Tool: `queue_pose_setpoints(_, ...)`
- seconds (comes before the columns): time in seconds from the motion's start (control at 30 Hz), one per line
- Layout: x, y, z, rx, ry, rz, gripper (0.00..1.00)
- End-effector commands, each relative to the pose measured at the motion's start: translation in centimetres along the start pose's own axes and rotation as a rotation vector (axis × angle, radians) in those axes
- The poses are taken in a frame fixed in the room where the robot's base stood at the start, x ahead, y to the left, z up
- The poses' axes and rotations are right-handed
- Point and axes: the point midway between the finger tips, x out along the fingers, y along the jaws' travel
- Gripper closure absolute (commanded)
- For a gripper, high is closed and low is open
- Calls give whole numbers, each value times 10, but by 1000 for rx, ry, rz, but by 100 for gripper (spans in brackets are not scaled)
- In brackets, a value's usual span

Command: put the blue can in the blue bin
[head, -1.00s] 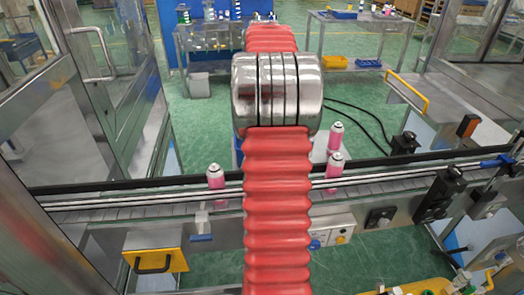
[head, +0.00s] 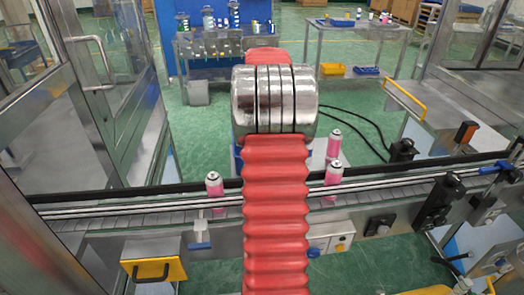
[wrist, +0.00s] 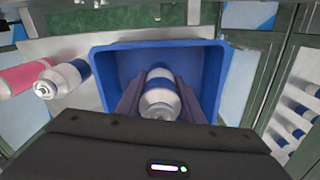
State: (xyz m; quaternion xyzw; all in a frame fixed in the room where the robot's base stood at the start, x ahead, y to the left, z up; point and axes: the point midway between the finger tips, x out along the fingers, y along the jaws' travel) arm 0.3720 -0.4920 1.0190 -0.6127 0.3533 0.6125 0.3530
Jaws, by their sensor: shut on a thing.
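In the wrist view, my gripper (wrist: 157,100) has its two dark fingers on either side of a silver-white can with a blue band (wrist: 160,88), and it is shut on this can. The can is in line with the opening of the blue bin (wrist: 103,68), whose walls surround it in the picture. I cannot tell whether the can touches the bin's floor. My gripper is hidden in the head view, behind my red arm.
Left of the bin lie a second blue-banded can (wrist: 62,78) and a pink can (wrist: 18,79). Several cans (wrist: 300,108) show at the right. In the head view, pink cans (head: 214,184) stand by the conveyor (head: 130,216), with glass doors (head: 75,105) at the left.

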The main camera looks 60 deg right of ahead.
Motion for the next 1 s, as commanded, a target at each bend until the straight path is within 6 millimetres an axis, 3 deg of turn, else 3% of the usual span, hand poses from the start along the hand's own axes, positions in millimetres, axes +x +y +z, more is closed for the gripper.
queue_pose_setpoints(0.27, 1, 0, 0, 0, -1, 0, 88)
queue_pose_setpoints(0.6, 36, 0, 0, 0, -2, 0, 88)
queue_pose_setpoints(1.0, 40, 0, 0, 0, 0, 0, 88)
